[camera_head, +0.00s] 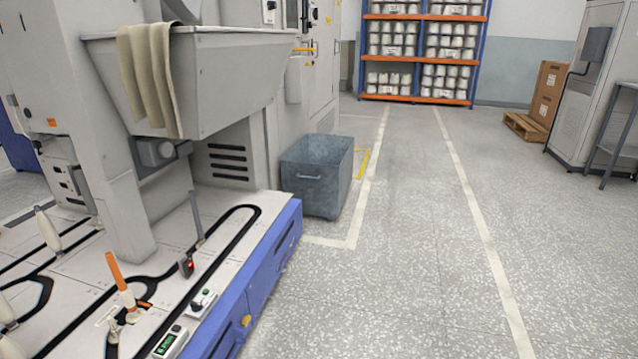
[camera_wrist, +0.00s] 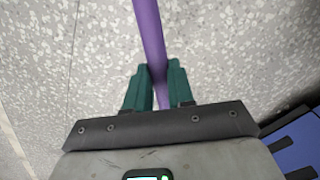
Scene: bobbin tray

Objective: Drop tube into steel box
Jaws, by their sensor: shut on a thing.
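A purple tube (camera_wrist: 150,35) shows in the wrist view, running up from between the green fingers of my gripper (camera_wrist: 157,80) to the top edge. My gripper is shut on the tube and holds it over the speckled floor. The steel box (camera_head: 316,170) stands on the floor in the head view, a grey open-topped bin with a handle, beside the machine. Its inside is mostly hidden by its front wall. My gripper and the tube do not show in the head view, and the box does not show in the wrist view.
A white machine deck (camera_head: 130,270) with a blue side and several bobbins fills the left. A hopper (camera_head: 220,80) with a cloth (camera_head: 150,75) overhangs it. The aisle floor (camera_head: 410,230) is clear. A yarn rack (camera_head: 420,50), a pallet (camera_head: 525,128) and a cabinet (camera_head: 590,110) stand farther off.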

